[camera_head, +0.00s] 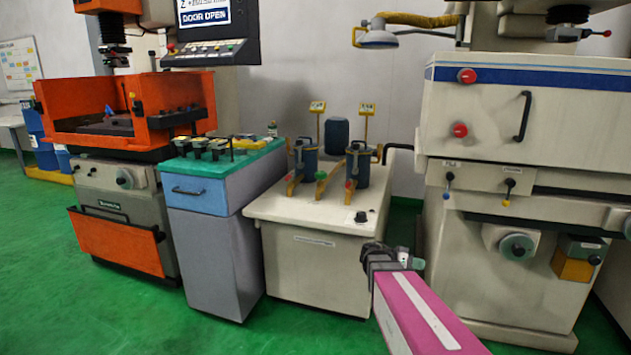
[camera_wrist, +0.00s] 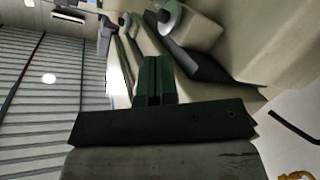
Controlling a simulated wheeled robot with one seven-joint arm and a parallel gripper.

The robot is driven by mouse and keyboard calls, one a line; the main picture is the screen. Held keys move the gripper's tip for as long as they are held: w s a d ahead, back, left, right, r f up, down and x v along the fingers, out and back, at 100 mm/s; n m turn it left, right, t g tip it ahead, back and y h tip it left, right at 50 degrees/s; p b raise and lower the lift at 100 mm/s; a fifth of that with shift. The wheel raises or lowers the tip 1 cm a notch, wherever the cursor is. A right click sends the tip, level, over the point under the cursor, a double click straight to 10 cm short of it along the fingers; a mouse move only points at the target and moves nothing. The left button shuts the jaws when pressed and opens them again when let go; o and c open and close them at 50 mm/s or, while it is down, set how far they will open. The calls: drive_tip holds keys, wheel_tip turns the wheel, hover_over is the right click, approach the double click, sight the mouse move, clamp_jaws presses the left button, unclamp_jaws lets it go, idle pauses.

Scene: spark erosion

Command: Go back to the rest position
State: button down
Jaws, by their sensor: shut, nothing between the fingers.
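My gripper (camera_head: 381,257) shows in the head view at the end of my pink arm, low and right of the middle. It is in front of the cream filter unit (camera_head: 318,272) and left of the large cream machine (camera_head: 520,140). In the wrist view my gripper (camera_wrist: 154,78) has its dark fingers together, with nothing seen between them. The fingertips are small and partly hidden in the head view.
A grey cart (camera_head: 215,255) with a blue drawer and green top stands left of the filter unit. An orange machine (camera_head: 115,225) stands farther left, its screen reading "DOOR OPEN". The green floor (camera_head: 60,300) is clear at the front left.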

drive_tip(key=s+a+f+n+y, duration=0.5)
drive_tip(key=a+y, duration=0.2)
drive_tip(key=a, duration=0.1)
drive_tip(key=s+a+f+n+y, duration=0.4)
drive_tip(key=s+a+n+y, duration=0.1)
drive_tip(key=a+y, duration=0.3)
drive_tip(key=shift+s+a+f+n, duration=0.35)
drive_tip(key=shift+a+n, duration=0.2)
drive_tip(key=shift+n, duration=0.15)
